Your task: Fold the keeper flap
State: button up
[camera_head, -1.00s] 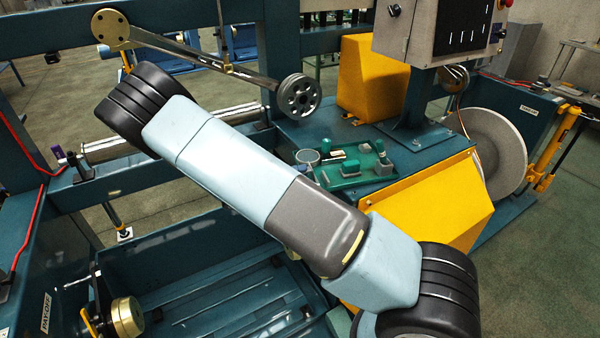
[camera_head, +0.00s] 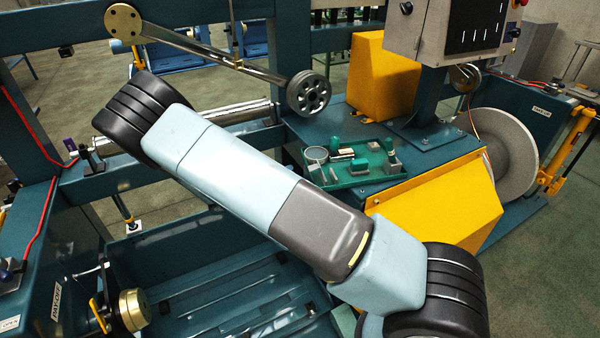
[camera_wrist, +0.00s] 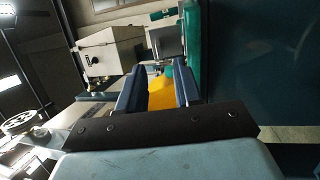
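I cannot pick out the keeper flap for certain in either view. At the right of the head view, a yellow bracket (camera_head: 569,150) stands beside the grey takeup reel (camera_head: 502,155). At the lower left, a brass hub (camera_head: 133,310) with a small yellow lever (camera_head: 99,314) sits by the payoff label. My gripper (camera_wrist: 160,75) shows in the wrist view with two blue fingers spread apart and nothing visibly held between them. A yellow surface (camera_wrist: 160,93) shows beyond the gap. My gripper is out of sight in the head view.
A green tray (camera_head: 358,190) of small parts rests on the teal bench. A sloped yellow guard (camera_head: 440,215) and a control box (camera_head: 455,30) stand to the right. A roller arm with a grey wheel (camera_head: 308,93) hangs over the frame. Floor is open at far right.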

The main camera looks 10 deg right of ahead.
jog(key=a+f, duration=0.1)
jog(key=a, duration=0.6)
jog(key=shift+s+f, duration=0.2)
